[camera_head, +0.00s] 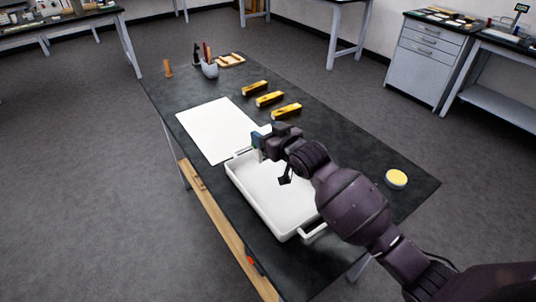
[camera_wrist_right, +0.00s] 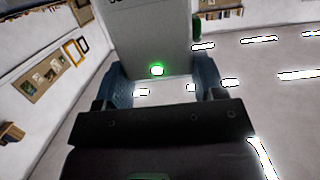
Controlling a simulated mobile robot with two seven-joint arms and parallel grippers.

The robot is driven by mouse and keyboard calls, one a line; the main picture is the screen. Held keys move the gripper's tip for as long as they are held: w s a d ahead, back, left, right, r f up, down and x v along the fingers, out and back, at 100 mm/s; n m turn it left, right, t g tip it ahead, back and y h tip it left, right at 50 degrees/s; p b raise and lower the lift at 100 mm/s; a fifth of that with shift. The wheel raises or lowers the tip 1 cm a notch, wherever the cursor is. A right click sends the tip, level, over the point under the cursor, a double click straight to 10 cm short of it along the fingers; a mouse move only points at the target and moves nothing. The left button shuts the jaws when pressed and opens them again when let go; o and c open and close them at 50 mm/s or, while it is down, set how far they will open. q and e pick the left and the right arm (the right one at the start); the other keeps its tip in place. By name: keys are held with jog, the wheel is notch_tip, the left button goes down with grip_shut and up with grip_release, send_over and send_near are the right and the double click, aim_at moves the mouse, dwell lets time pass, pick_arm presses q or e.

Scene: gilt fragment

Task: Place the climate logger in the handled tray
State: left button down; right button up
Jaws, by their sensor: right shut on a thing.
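My right gripper (camera_head: 259,142) is shut on the climate logger. In the wrist view the climate logger (camera_wrist_right: 150,40) is a pale grey box with a lit green light, held between the two bluish fingers. In the head view the logger is mostly hidden by the gripper. The handled tray (camera_head: 268,198) is white and shallow, with a handle at each end, and lies on the dark table. Its visible inside is empty. The right gripper is over the tray's far end; its exact height above the tray cannot be told. My left gripper is not in view.
A white sheet (camera_head: 213,130) lies just beyond the tray. Three gilt bars (camera_head: 269,98) lie in a row behind it. A pen cup (camera_head: 210,69) and a small brown cylinder (camera_head: 167,68) stand at the far end. A round yellow-topped tin (camera_head: 396,179) sits at the right.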

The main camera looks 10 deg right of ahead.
jog(key=shift+f, duration=3.55)
jog(key=shift+f, duration=0.1)
jog(key=o, duration=1)
jog(key=shift+v, duration=3.75)
